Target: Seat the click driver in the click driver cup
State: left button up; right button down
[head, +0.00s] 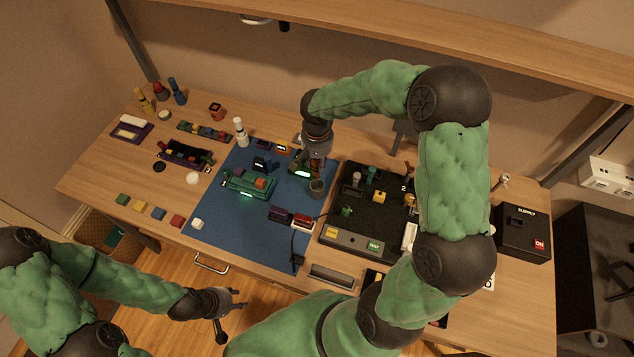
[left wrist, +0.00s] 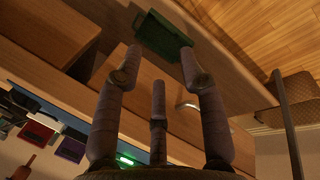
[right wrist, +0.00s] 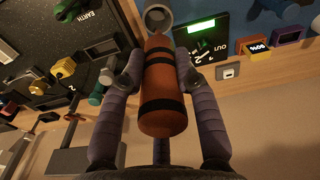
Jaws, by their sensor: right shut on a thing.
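The click driver (right wrist: 163,90) is orange with black bands, held between the fingers of my right gripper (right wrist: 160,80) in the right wrist view. In the head view my right gripper (head: 315,160) points down just above the grey click driver cup (head: 316,188), near the right edge of the blue mat. The cup (right wrist: 158,17) also shows in the right wrist view, at the driver's far end. I cannot tell whether the driver's tip is inside it. My left gripper (head: 238,304) is open and empty, off the table's front edge; its spread fingers (left wrist: 160,65) show in the left wrist view.
The blue mat (head: 222,218) holds a green device (head: 249,184) and several small modules. A black board (head: 345,226) with coloured parts lies right of the cup. A black supply box (head: 523,232) stands at the far right. Several coloured tiles lie along the front left.

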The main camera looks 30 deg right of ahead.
aim_at(317, 179)
notch_tip(317, 179, down, 8)
jog(key=shift+f+b, duration=0.2)
jog(key=shift+b, duration=0.4)
jog(key=shift+f, duration=0.2)
jog(key=c, duration=0.9)
grip_release()
jog(key=shift+r, duration=0.2)
jog(key=shift+r, duration=0.35)
jog(key=r, duration=0.3)
jog(key=r+p, duration=0.1)
jog(key=r, duration=0.7)
jog(key=shift+s+a+r+p, duration=0.15)
jog(key=shift+s+p, duration=0.1)
jog(key=shift+p, duration=0.15)
